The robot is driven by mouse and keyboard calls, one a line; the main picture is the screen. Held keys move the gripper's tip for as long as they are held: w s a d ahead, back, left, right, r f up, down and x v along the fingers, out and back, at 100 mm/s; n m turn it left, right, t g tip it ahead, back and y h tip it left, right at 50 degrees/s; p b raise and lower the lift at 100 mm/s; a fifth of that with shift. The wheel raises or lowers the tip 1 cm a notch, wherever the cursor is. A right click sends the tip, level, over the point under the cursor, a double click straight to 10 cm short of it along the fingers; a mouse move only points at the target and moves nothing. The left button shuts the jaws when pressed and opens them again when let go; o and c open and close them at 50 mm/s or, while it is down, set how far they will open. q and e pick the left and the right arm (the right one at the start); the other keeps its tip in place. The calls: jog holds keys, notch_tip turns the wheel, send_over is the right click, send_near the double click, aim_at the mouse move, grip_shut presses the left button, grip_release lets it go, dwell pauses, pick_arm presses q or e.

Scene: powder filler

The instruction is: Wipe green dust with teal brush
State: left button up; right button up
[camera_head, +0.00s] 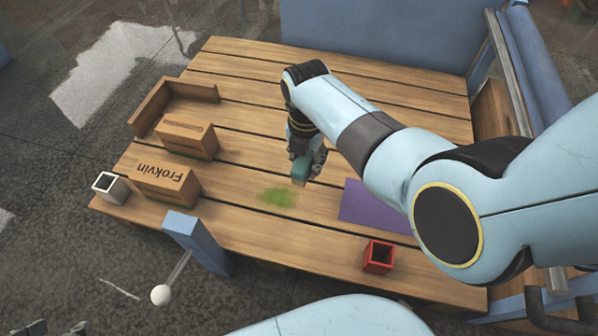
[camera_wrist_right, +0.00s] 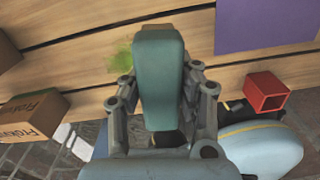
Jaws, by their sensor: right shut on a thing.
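The teal brush (camera_head: 301,171) is in my right gripper (camera_head: 306,160), which is shut on it above the wooden table. In the right wrist view the brush (camera_wrist_right: 158,75) fills the space between the fingers (camera_wrist_right: 160,100). The green dust (camera_head: 278,197) is a small smear on the planks, just left of and below the brush in the head view. In the right wrist view the dust (camera_wrist_right: 121,58) shows partly behind the brush, at its left. I cannot tell whether the brush touches the table. My left gripper is not clearly in view.
The wooden table (camera_head: 240,70) holds two cardboard boxes (camera_head: 166,182) (camera_head: 187,137) and a wooden corner piece (camera_head: 190,90) at left. A purple mat (camera_head: 372,208) lies right of the dust. A red square cup (camera_head: 379,257) and a white one (camera_head: 110,187) stand near the front edge.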

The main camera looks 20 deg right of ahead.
aim_at(299, 194)
jog(key=shift+s+a+f+n+b, duration=0.25)
jog(key=shift+a+f+n+b, duration=0.05)
jog(key=shift+a+f+n, duration=0.7)
notch_tip(299, 194, down, 3)
jog(key=shift+d+r+b, duration=0.15)
jog(key=shift+b, duration=1.1)
jog(key=shift+s+f+b, duration=0.1)
jog(key=shift+f+b, duration=0.2)
jog(key=shift+f, duration=0.1)
jog(key=shift+f+b, duration=0.6)
jog(key=shift+b, duration=0.05)
jog(key=shift+f+b, duration=0.4)
pick_arm(q)
jog(key=shift+w+d+f+m+t+h, duration=0.1)
jog(key=shift+w+d+f+t+h, duration=0.2)
jog(key=shift+t, duration=1.1)
jog(key=shift+w+d+f+m+t+y, duration=0.1)
jog(key=shift+w+f+t, duration=0.35)
jog(key=shift+t, duration=0.95)
jog(key=shift+w+d+f+m+t+h, duration=0.15)
jog(key=shift+w+t, duration=0.35)
jog(key=shift+t, duration=0.9)
jog(key=shift+s+f+b, duration=0.15)
jog(key=shift+f+b, duration=0.5)
pick_arm(e)
jog(key=shift+f, duration=1.2)
